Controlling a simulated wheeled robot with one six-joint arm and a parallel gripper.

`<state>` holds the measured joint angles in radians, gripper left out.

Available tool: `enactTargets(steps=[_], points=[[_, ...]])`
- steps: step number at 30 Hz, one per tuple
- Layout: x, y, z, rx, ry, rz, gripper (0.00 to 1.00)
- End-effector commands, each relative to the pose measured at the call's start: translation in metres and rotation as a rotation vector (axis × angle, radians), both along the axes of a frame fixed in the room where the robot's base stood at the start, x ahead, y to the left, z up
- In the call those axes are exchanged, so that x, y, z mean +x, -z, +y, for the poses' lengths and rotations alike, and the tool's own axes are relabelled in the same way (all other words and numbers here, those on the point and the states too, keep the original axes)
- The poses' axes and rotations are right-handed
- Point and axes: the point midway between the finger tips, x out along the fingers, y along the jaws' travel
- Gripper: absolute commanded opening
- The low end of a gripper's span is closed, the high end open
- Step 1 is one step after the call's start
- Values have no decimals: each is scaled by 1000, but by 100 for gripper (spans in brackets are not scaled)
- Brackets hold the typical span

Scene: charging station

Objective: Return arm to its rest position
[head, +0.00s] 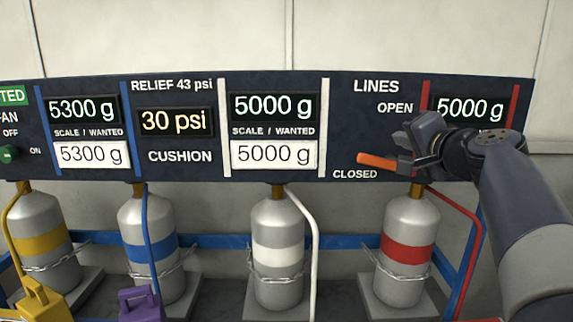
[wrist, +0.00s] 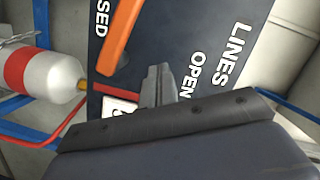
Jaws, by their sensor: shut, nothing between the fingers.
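My gripper (head: 405,148) is shut and empty in front of the right end of the dark panel (head: 340,125), with my arm coming in from the right. In the wrist view its closed fingers (wrist: 158,86) point at the panel. An orange lever handle (head: 375,160) lies nearly level beside the word CLOSED, left of the gripper. The handle also shows in the wrist view (wrist: 120,38), apart from the fingertips in the picture. In the head view my gripper hides the handle's right end.
Below the panel stand cylinders with yellow (head: 40,243), blue (head: 152,248), white (head: 276,254) and red (head: 408,252) bands. A white hose (head: 314,240) and a red hose (head: 470,225) hang close by. A purple block (head: 141,305) sits low in front.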

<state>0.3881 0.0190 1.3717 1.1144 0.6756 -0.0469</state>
Motion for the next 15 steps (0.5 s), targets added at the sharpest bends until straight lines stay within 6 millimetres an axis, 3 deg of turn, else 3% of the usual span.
enactTargets(steps=[15], points=[[0,0,-22,321,7,-8,0]])
